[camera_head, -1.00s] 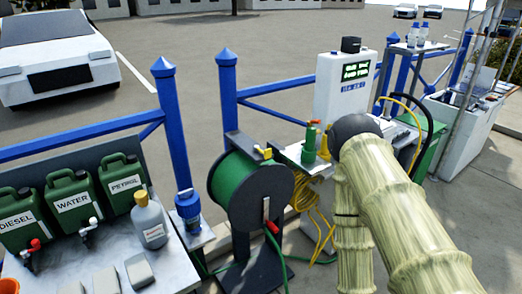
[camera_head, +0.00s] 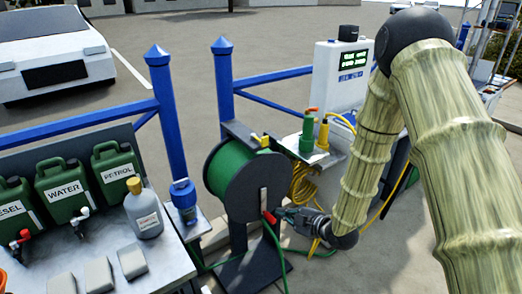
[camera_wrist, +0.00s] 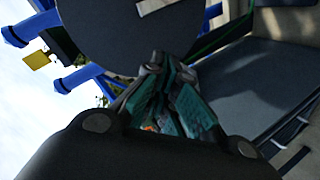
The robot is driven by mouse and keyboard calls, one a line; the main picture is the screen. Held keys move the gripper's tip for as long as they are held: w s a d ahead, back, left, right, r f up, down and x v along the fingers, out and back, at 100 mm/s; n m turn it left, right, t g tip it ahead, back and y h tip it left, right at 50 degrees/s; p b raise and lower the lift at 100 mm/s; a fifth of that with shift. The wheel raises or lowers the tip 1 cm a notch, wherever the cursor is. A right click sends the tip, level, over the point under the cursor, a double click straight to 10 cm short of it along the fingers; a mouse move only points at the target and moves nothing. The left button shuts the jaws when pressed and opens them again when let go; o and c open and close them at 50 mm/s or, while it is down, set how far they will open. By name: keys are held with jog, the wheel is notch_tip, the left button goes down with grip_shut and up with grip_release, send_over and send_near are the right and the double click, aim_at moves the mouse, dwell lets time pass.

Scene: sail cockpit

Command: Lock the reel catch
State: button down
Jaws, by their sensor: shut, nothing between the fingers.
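The hose reel (camera_head: 238,190) has a dark round side plate and green hose wound behind it. A small yellow piece (camera_head: 265,142), which may be the catch, sits at the reel's top edge. It also appears as a yellow block (camera_wrist: 37,60) at the left of the wrist view. A pale bar (camera_head: 263,201) is on the side plate. My gripper (camera_head: 279,212) is shut and empty, just right of the plate's lower part. In the wrist view, my fingers (camera_wrist: 170,80) are at the lower edge of the plate (camera_wrist: 130,40); contact cannot be told.
A red hose end (camera_head: 268,217) with green hose hangs close by my fingertips. Yellow hose (camera_head: 303,187) hangs behind my gripper. Blue posts and rails (camera_head: 225,90) stand behind the reel. A bench with green cans (camera_head: 67,190) is at the left.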

aim_at(261, 145)
jog(key=w+a+r+n+y, duration=0.1)
jog(key=w+r+n+y, duration=0.1)
jog(key=r, duration=0.3)
jog(key=w+r+n+y+b, duration=0.1)
jog(key=w+r+n, duration=0.1)
jog(key=r+n, duration=0.2)
jog(key=w+a+r+n+y, duration=0.1)
jog(key=r+n, duration=0.3)
jog(key=r, duration=0.4)
jog(key=shift+w+a+r+t+y, duration=0.3)
jog(key=shift+w+t+y, duration=0.1)
jog(key=shift+w+y, duration=0.4)
jog(key=shift+a, duration=0.1)
jog(key=w+a, duration=0.1)
jog(key=w, duration=0.1)
jog(key=w+a+p, duration=0.1)
jog(key=w, duration=0.2)
jog(key=w+a+p, duration=0.1)
jog(key=w+a, duration=0.1)
jog(key=w, duration=0.1)
jog(key=shift+w+f, duration=0.1)
jog(key=shift+w, duration=0.15)
